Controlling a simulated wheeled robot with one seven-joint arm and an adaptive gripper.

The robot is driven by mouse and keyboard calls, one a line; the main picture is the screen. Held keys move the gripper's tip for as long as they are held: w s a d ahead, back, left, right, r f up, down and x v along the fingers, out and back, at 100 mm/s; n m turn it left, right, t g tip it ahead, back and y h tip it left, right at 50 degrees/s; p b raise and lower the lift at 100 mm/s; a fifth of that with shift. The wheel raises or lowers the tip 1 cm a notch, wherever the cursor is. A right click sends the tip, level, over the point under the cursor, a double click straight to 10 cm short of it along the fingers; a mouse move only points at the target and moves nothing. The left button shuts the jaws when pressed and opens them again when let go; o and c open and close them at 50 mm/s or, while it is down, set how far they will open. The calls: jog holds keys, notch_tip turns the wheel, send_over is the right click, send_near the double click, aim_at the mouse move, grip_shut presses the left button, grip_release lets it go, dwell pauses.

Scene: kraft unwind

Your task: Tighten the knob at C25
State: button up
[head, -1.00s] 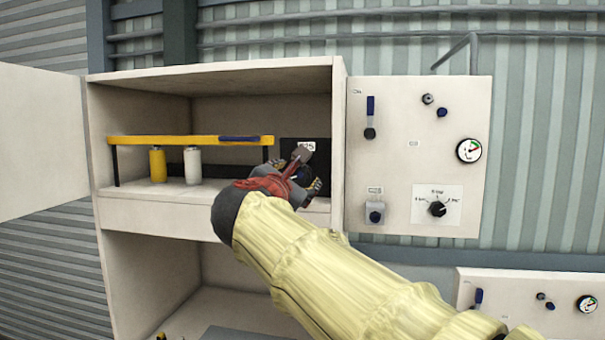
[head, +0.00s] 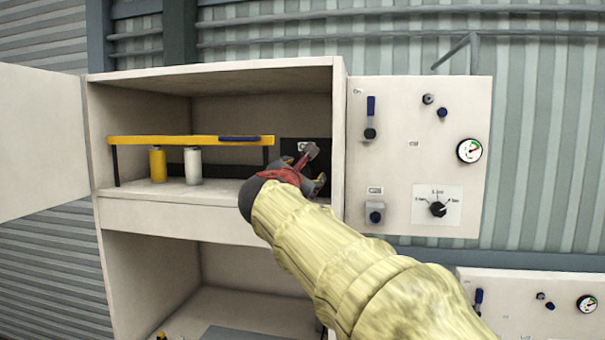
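A black panel (head: 291,149) stands at the right end of the cabinet's upper compartment. It bears a small white label (head: 302,146), too blurred to read clearly now. My gripper (head: 315,167) is in front of this panel, with one fingertip up near the label and another lower right. My red and grey gripper body and my wrist hide the lower part of the panel, and no knob shows there now. I cannot tell whether the fingers touch or hold a knob.
The cabinet's right wall (head: 339,150) is close beside my gripper. A control panel (head: 400,150) hangs to the right. The cabinet door (head: 40,140) stands open at left.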

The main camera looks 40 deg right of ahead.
jog(key=shift+c, duration=1.2)
jog(key=c, duration=0.9)
